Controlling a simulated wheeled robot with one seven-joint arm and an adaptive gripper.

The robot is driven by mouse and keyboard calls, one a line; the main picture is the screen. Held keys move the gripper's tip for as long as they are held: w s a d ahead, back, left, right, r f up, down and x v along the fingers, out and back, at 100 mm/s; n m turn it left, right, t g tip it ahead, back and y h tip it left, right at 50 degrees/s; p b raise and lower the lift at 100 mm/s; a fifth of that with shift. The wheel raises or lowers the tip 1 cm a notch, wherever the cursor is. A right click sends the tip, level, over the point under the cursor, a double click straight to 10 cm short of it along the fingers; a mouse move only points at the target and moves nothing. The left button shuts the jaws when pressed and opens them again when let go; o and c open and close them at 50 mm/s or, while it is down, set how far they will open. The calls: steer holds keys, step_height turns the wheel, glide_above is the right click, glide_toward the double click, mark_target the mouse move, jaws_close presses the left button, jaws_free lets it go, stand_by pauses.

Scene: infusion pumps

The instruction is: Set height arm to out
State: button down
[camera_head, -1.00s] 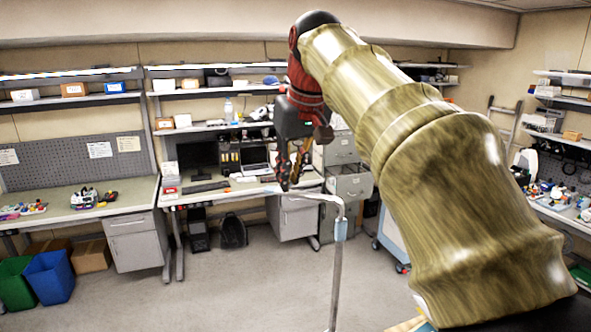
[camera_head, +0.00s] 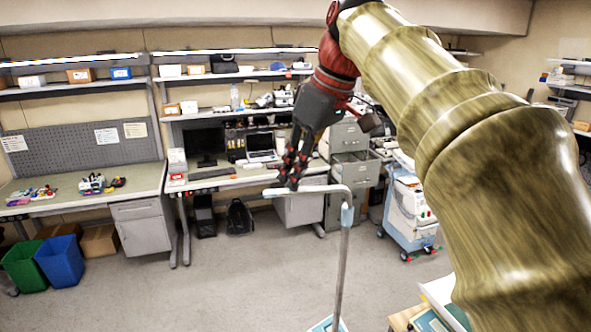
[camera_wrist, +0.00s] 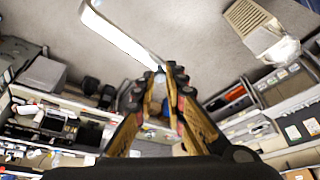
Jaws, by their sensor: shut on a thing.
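The height arm (camera_head: 343,245) is a thin grey pole that bends at the top into a short, nearly level bar (camera_head: 322,189) running left. In the wrist view the pale bar (camera_wrist: 120,40) runs from the upper left to between the fingertips (camera_wrist: 167,78). The fingers hide part of the bar.
A blue and white cart (camera_head: 410,215) stands on the floor right of the pole. A desk with a monitor and laptop (camera_head: 262,147) stands behind. Blue (camera_head: 62,262) and green (camera_head: 25,267) bins are at the left. The floor (camera_head: 235,275) between is clear.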

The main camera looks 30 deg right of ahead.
stand_by(0.3)
steer(key=c, duration=1.8)
jaws_free()
steer(key=shift+o, duration=0.2)
steer(key=shift+r, duration=0.1)
steer(key=v, duration=1.1)
steer(key=shift+s+r, duration=0.2)
steer(key=shift+r, duration=0.2)
